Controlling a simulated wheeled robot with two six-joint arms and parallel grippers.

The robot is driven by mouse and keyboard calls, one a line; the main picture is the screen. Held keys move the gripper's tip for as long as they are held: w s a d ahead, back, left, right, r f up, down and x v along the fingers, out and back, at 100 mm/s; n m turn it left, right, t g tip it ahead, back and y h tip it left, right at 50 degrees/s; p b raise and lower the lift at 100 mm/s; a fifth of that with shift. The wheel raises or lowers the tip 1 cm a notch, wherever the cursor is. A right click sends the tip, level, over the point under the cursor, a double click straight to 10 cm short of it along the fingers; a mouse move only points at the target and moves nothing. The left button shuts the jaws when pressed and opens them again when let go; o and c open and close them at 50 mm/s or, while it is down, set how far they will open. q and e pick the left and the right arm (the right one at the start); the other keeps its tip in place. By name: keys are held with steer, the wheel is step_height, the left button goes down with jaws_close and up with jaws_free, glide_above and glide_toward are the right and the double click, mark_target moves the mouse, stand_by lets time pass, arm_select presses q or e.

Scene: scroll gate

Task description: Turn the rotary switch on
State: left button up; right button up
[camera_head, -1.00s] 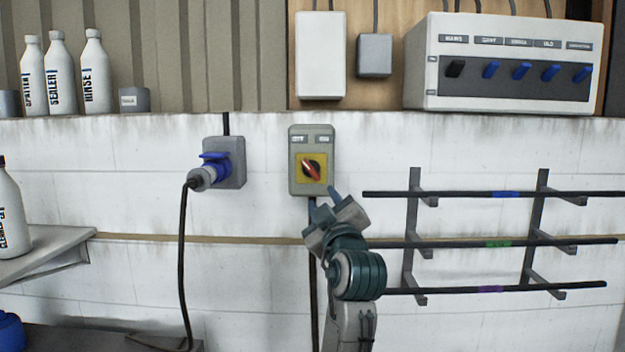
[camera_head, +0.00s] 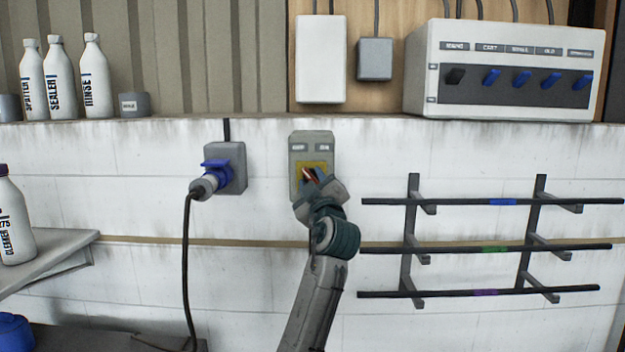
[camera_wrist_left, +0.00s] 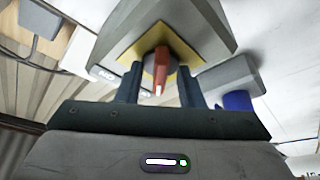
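The rotary switch is a grey box (camera_head: 312,141) on the white wall with a yellow plate (camera_head: 324,167) and a red handle (camera_head: 309,175). My left gripper (camera_head: 316,179) is right at the handle and covers part of the plate. In the left wrist view, the red handle (camera_wrist_left: 160,72) stands between the two dark fingers of my left gripper (camera_wrist_left: 160,85), with a gap on each side. The fingers are open and seem not to touch it. The switch's two labels are too small to read surely. My right gripper is not in view.
A blue plug in a grey socket (camera_head: 232,168) is on the wall to the left, with a black cable hanging down. A rack of dark rods (camera_head: 470,249) is to the right. A white switch panel (camera_head: 420,85) stands above right. The wall between socket and switch is clear.

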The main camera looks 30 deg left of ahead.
arm_select(q)
jaws_close()
